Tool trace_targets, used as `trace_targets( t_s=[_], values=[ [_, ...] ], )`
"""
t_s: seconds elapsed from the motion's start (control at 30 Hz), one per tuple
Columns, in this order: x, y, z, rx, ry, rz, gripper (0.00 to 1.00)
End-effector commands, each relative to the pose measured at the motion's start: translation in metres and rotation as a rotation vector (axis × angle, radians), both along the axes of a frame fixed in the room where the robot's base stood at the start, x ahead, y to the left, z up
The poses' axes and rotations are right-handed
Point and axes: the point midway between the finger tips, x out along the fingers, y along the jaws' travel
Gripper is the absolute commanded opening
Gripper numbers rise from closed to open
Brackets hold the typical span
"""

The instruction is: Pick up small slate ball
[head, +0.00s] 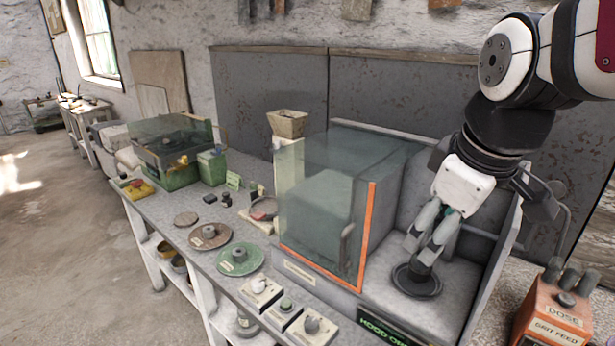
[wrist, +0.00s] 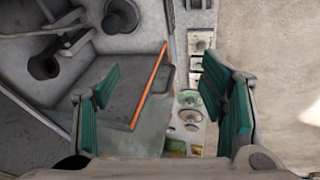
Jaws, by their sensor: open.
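My gripper (head: 420,250) hangs inside the open right part of the hood, fingers down over a dark round base (head: 416,283). In the wrist view its teal-padded fingers (wrist: 163,105) are wide apart with nothing held between them. No ball can be named for certain as the small slate ball. A small grey rounded piece (head: 312,325) sits on a pale block at the bench's front edge, but I cannot tell whether it is a ball or a knob.
The hood's glass front (head: 325,220) with an orange edge stands left of my gripper. An orange grit feed box (head: 555,312) stands at the right. A green disc (head: 225,268) and a brown disc (head: 196,243) lie on the bench. The floor at left is clear.

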Motion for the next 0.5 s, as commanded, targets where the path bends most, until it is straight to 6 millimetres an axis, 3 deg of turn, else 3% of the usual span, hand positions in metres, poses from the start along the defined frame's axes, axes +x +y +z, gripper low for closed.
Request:
trace_targets(
  t_s=[0.27,0.5],
  values=[
    [0.058,-0.030,-0.013,-0.119,0.093,0.362,0.65],
    [0.122,-0.076,-0.049,-0.207,0.165,0.828,0.65]
  ],
)
